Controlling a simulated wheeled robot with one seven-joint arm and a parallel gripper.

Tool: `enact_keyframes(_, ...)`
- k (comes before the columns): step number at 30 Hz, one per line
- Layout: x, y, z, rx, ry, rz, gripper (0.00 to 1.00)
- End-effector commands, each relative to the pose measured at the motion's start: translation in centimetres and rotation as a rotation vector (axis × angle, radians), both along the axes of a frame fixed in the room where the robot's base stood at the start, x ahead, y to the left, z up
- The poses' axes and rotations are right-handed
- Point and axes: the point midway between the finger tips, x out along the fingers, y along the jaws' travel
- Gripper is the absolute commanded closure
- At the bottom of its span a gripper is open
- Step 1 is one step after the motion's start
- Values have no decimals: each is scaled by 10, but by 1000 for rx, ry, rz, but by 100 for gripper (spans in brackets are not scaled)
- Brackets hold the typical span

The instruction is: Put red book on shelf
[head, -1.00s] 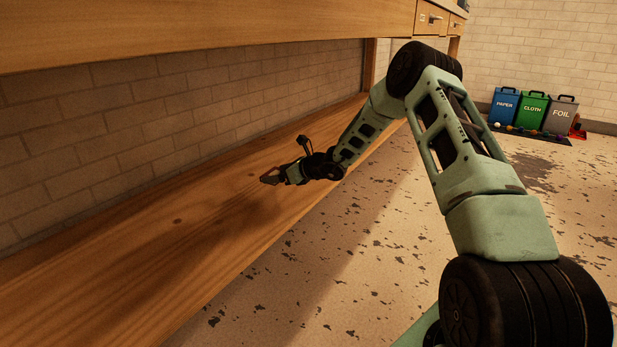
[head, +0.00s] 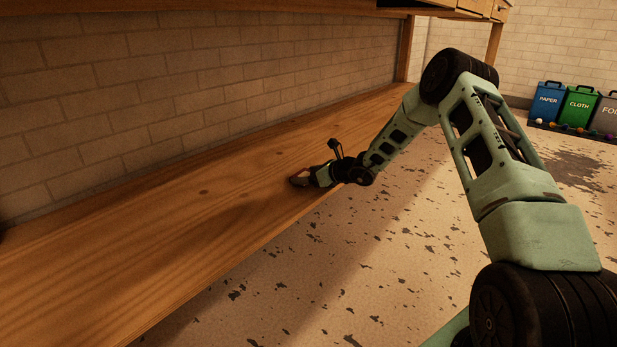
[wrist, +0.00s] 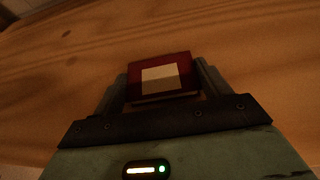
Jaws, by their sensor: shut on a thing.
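The red book (wrist: 176,63) shows in the wrist view between the two fingers of my gripper (wrist: 163,82). It has a dark red cover with a pale square on it. My gripper is shut on the book. In the head view my gripper (head: 299,179) is small and dark over the long wooden shelf board (head: 150,235), near its front edge. The book is hard to make out there. I cannot tell whether it touches the board.
The bare board runs along a brick wall (head: 210,75), with clear room to the left. A wooden worktop (head: 440,11) hangs above.

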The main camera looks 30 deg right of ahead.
Motion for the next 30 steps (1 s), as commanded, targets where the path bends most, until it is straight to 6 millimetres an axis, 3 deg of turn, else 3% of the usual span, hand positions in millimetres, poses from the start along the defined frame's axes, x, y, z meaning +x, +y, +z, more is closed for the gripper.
enact_keyframes(2, 0, 0, -3, 1, 0, 0, 47)
enact_keyframes(3, 0, 0, -3, 0, 0, 0, 16)
enact_keyframes(5, 0, 0, -3, 0, 0, 0, 2)
enact_keyframes(17, -5, -3, 5, 0, 1, -1, 2)
enact_keyframes(30, -77, -34, 41, 2, 2, -3, 2)
